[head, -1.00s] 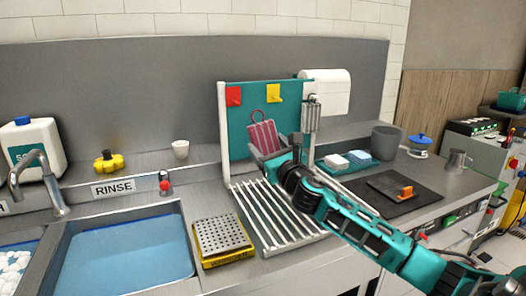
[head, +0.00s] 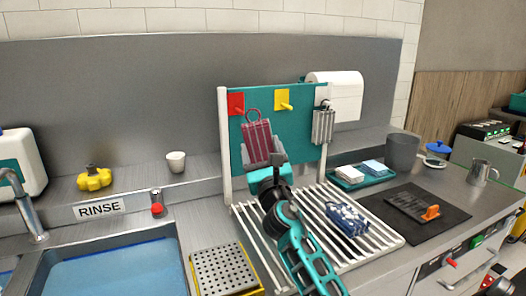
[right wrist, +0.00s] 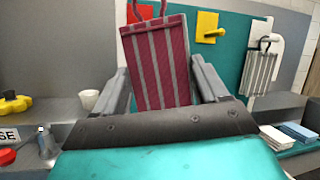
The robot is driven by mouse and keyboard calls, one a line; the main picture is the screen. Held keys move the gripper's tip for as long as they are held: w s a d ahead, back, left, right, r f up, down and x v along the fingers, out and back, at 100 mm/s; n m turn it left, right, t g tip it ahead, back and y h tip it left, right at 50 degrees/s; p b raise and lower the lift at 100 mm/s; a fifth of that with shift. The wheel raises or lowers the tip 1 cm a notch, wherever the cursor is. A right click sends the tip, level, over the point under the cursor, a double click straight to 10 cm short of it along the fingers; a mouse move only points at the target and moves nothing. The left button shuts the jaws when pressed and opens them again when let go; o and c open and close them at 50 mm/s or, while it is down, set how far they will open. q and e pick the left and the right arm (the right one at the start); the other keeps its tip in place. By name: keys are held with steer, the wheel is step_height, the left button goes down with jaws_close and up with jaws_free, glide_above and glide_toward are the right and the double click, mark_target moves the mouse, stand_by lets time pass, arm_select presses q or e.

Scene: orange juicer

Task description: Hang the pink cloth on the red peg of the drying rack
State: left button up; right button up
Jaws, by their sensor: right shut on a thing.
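The pink cloth (head: 257,142), dark pink with grey stripes, hangs upright with a loop at its top. My right gripper (head: 264,160) is shut on its lower part, in front of the teal board of the drying rack (head: 225,150). The red peg (head: 236,103) is at the board's upper left. The loop is just right of and slightly below it, apart from it in the head view. In the right wrist view the cloth (right wrist: 158,62) stands between my fingers, and its loop overlaps the edge of the red peg (right wrist: 131,14). My left gripper is not in view.
A yellow peg (head: 283,100) is right of the red one. A grey striped cloth (head: 323,127) hangs at the board's right end. A blue patterned cloth (head: 346,218) lies on the white rack bars (head: 385,238). A sink (head: 110,270) is at left.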

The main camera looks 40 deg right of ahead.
steer(key=shift+w+d+f, duration=0.1)
steer(key=shift+w+d, duration=0.05)
steer(key=shift+w, duration=0.6)
steer(key=shift+w+d, duration=0.25)
steer(key=shift+w, duration=0.95)
steer(key=shift+w+d+f+b, duration=0.15)
steer(key=shift+w+d+b, duration=0.1)
steer(key=shift+w+b, duration=0.6)
steer(key=shift+w+d+f+b, duration=0.25)
steer(key=shift+w+b, duration=0.25)
steer(key=shift+w, duration=0.55)
steer(key=shift+w+d+f+b, duration=0.1)
steer(key=shift+w+d+b, duration=0.15)
steer(key=shift+w+b, duration=0.6)
steer(key=shift+w, duration=0.15)
steer(key=o, duration=1.1)
steer(key=shift+c, duration=0.2)
